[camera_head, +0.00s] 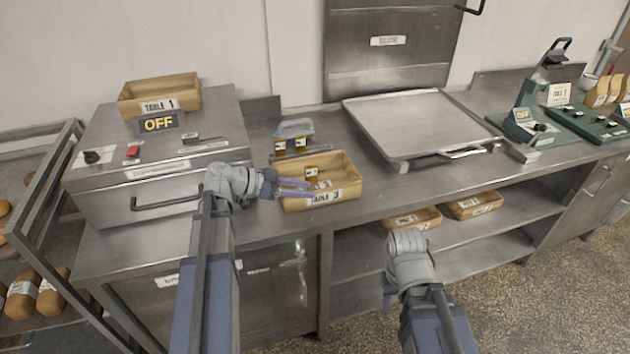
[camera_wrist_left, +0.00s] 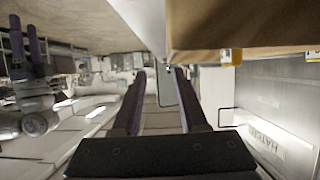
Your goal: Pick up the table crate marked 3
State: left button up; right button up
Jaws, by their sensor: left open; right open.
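The tan crate (camera_head: 347,186) stands on the steel counter; its front label reads TABLE and what looks like a 3. In the left wrist view the crate (camera_wrist_left: 245,32) fills the upper right, and nothing shows between the open fingers (camera_wrist_left: 158,85). Whether they touch the crate, I cannot tell. My right gripper (camera_head: 387,301) hangs low in front of the shelf, open, mostly hidden by its wrist.
A TABLE 1 crate (camera_head: 187,93) stands on the steel appliance (camera_head: 100,140) at left. A clear tub (camera_head: 294,128) is behind the marked crate. A flat steel plate (camera_head: 415,122) lies to its right. More crates (camera_head: 472,205) sit on the shelf below.

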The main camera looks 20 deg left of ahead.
aim_at(323, 189)
pick_arm(q)
jog(key=shift+w+a+r, duration=0.1)
jog(key=shift+w+a, duration=0.3)
jog(key=shift+w, duration=0.05)
jog(key=shift+d, duration=0.2)
jog(key=shift+b+x, duration=0.55)
jog(key=shift+x, duration=0.45)
jog(key=shift+w+d, duration=0.1)
jog(key=shift+w, duration=0.1)
jog(key=shift+w+d+f+b, duration=0.3)
jog(key=shift+d+f+b, duration=0.1)
jog(key=shift+f, duration=0.1)
jog(key=b+x, duration=0.1)
jog(key=x, duration=0.3)
jog(key=shift+w+a+b, duration=0.1)
jog(key=shift+a+b, duration=0.05)
jog(key=shift+b, duration=0.15)
grip_shut()
pick_arm(e)
jog(key=shift+w+f, duration=0.2)
jog(key=shift+f, duration=0.65)
jog(key=shift+w+f, duration=0.2)
jog(key=shift+f, duration=0.65)
